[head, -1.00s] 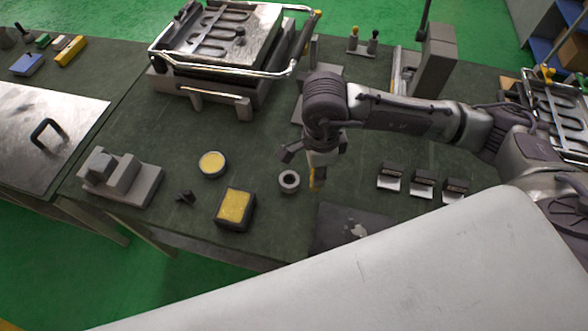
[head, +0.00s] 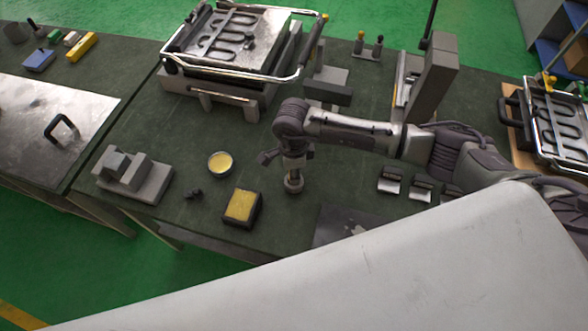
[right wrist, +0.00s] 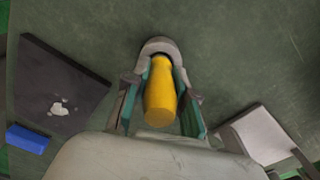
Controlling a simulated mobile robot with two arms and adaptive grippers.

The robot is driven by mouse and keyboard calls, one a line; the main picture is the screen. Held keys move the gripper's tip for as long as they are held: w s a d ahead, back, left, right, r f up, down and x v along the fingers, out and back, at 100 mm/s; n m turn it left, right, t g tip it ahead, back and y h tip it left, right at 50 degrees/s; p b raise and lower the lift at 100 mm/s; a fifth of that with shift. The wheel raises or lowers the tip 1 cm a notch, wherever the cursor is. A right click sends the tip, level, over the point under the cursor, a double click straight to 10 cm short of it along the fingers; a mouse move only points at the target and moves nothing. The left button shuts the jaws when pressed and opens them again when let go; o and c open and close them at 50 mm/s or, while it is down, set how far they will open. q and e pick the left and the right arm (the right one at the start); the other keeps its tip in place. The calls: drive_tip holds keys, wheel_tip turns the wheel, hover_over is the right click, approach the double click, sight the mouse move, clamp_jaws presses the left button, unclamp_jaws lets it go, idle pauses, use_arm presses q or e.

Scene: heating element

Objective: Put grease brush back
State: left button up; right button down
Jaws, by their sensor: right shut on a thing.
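My right gripper (head: 291,163) is over the small round grey holder (head: 294,186) on the green table, pointing down. In the right wrist view the gripper (right wrist: 161,104) is shut on the yellow handle of the grease brush (right wrist: 160,95). The holder's rim (right wrist: 158,45) shows just beyond the handle, curving around its far end. The brush head is hidden, so I cannot tell how deep it sits in the holder. In the head view the arm and gripper hide the brush. My left gripper is not in view.
Left of the holder are a yellow-topped box (head: 242,206), a round tin (head: 220,164) and a stepped grey block (head: 134,177). A dark plate (head: 338,223) lies to the right of the holder, near the front edge. Small metal pieces (head: 390,184) stand farther right.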

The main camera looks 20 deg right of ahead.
drive_tip(key=shift+f, duration=0.15)
drive_tip(key=c, duration=0.9)
unclamp_jaws()
drive_tip(key=shift+c, duration=0.2)
drive_tip(key=shift+r, duration=0.6)
wheel_tip(320, 180, up, 10)
drive_tip(key=b, duration=0.3)
drive_tip(key=shift+r+b, duration=0.2)
drive_tip(key=shift+b, duration=0.2)
drive_tip(key=shift+r, duration=0.4)
